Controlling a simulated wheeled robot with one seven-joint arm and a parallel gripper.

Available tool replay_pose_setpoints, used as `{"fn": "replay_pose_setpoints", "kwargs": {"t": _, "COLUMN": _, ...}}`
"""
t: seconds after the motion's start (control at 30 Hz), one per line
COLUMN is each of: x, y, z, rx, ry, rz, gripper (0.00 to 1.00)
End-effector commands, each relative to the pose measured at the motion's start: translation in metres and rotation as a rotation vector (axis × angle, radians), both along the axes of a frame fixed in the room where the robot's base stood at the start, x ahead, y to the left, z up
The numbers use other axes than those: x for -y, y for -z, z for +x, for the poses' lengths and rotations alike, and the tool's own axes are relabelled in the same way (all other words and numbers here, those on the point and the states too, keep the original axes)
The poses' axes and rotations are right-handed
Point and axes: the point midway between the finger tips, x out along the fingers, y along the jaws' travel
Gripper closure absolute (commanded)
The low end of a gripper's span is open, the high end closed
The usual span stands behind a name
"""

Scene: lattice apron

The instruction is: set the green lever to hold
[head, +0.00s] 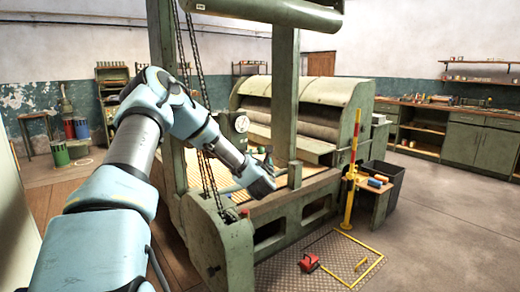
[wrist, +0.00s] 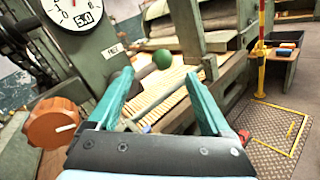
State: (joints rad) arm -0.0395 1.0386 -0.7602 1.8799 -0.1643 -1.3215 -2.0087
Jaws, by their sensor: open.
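A round green ball knob (wrist: 162,59), which looks like the end of the green lever, shows in the wrist view just beyond and between my fingertips. The lever's shaft and any hold mark are not clear to me. A small green spot on the machine in the head view (head: 261,149) may be the same knob. My gripper (wrist: 158,78) is open, its two teal fingers spread and nothing between them. In the head view, my gripper (head: 264,187) is low over the machine's near side, its fingers hard to make out.
An orange knob (wrist: 52,122) with a white mark sits left of my gripper, below a round dial (wrist: 75,14). A green upright (head: 284,95) stands close beyond the arm. A red pedal (head: 308,262) and a yellow-and-red post (head: 351,170) stand at the right, with open floor beyond.

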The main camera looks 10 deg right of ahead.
Motion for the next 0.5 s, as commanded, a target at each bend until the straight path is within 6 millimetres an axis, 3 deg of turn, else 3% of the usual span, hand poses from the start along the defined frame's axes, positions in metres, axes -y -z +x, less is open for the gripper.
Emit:
{"fn": "replay_pose_setpoints", "kwargs": {"t": 0.3, "x": 0.013, "y": -0.003, "z": 0.057, "rx": 0.0, "ry": 0.001, "rz": 0.002, "gripper": 0.17}}
{"fn": "replay_pose_setpoints", "kwargs": {"t": 0.5, "x": 0.018, "y": -0.002, "z": 0.079, "rx": 0.0, "ry": 0.003, "rz": 0.004, "gripper": 0.17}}
